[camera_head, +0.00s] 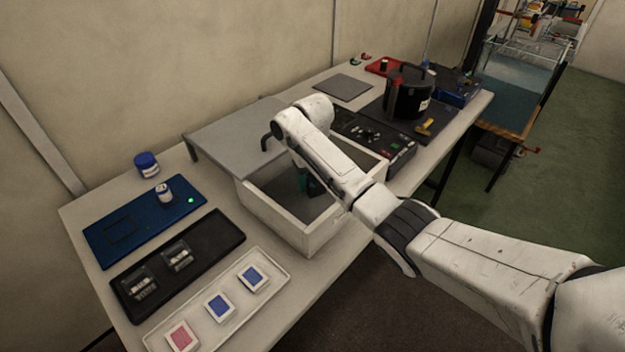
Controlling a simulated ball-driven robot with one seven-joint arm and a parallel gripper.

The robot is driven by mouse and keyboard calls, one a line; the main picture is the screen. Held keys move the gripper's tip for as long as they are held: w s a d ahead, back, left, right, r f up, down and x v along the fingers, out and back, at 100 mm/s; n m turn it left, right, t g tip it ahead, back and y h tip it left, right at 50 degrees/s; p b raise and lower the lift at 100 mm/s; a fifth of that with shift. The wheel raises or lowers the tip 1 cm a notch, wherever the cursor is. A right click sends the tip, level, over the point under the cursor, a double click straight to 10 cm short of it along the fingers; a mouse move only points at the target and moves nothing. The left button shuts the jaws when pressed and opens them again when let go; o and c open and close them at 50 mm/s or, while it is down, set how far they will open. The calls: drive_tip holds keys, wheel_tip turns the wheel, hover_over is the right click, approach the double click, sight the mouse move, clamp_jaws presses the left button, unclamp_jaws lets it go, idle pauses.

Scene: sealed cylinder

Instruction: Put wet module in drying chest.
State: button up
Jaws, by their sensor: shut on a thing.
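The drying chest (319,238) is a white open-topped box in the middle of the bench. Its grey lid (232,132) lies back off the opening, with a dark handle at its right edge. My arm reaches over the chest from the right. My gripper (308,187) is low inside the chest opening, mostly hidden behind my own forearm. A small dark and teal shape shows there; it seems to be the wet module in my shut jaws, but its outline is unclear. I cannot tell whether it touches the chest floor.
Left of the chest are a blue mat (110,240) with a small jar, a black tray (217,243) with two clear-cased modules, and a white tray (228,339) with blue and pink cards. A black pot (408,95) and dark panel (375,140) stand beyond the chest.

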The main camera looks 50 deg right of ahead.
drive_tip(key=o, duration=1.1)
drive_tip(key=shift+f, duration=0.1)
drive_tip(key=shift+o, duration=0.2)
wheel_tip(320, 180, up, 11)
drive_tip(key=shift+p, duration=0.7)
drive_tip(key=shift+r+p, duration=0.7)
